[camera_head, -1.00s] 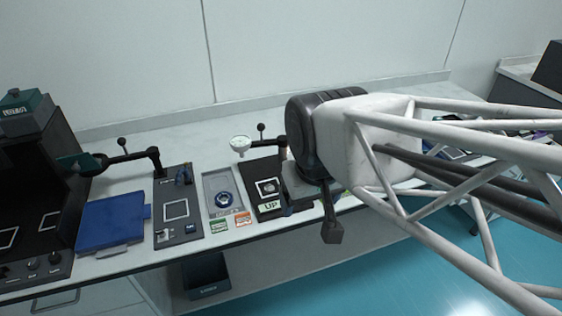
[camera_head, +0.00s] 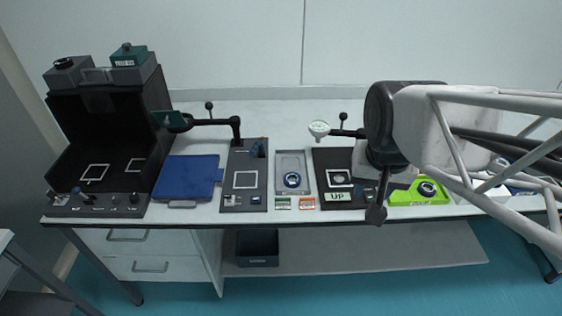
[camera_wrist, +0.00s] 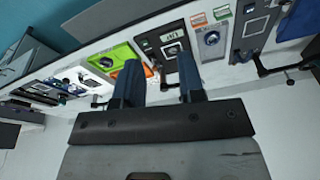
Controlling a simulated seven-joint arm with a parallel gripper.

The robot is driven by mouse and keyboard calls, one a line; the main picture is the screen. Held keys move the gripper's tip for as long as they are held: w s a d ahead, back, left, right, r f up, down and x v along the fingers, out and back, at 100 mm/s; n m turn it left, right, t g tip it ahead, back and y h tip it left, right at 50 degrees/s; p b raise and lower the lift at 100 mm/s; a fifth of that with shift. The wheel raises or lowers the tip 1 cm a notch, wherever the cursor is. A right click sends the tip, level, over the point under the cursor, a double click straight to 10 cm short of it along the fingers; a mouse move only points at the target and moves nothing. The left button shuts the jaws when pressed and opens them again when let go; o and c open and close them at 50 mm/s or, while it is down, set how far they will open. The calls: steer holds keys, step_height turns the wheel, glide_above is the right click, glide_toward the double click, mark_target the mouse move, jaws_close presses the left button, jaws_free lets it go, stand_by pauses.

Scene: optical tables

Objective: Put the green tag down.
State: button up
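The green tag (camera_head: 283,203) lies flat near the front edge of the white bench, in front of a grey tray with a dark blue ring. An orange tag (camera_head: 307,203) lies just to its right. In the wrist view the green tag (camera_wrist: 222,13) is small, at the top, beyond and right of my fingers. My gripper (camera_wrist: 160,64) is open: its two dark fingers stand apart, with no tag seen held between them. In the head view my arm's dark wrist hangs over the bench, right of both tags; the fingertips are hard to make out there.
A black panel (camera_head: 333,160) marked UP and a lime green tray (camera_head: 419,194) lie near my wrist. A grey tray (camera_head: 283,158), a grey panel (camera_head: 244,159) and a blue case (camera_head: 187,176) stand left. Jointed black stands rise behind. A dark bin (camera_head: 258,246) sits below.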

steer(key=w+a+f+m+g, duration=0.1)
steer(key=w+a+f+m, duration=0.25)
steer(key=w, duration=0.25)
steer(key=w+a+f+m, duration=0.3)
steer(key=w+f+m, duration=0.1)
steer(key=w, duration=0.3)
steer(key=m+g, duration=0.1)
steer(key=m, duration=0.7)
glide_toward(283, 205)
steer(key=shift+w+f, duration=0.1)
steer(key=shift+w, duration=0.3)
steer(key=shift+f, duration=1.3)
steer(key=shift+f, duration=0.1)
steer(key=shift+s+f, duration=0.1)
steer(key=shift+f, duration=2.4)
steer(key=shift+c, duration=0.4)
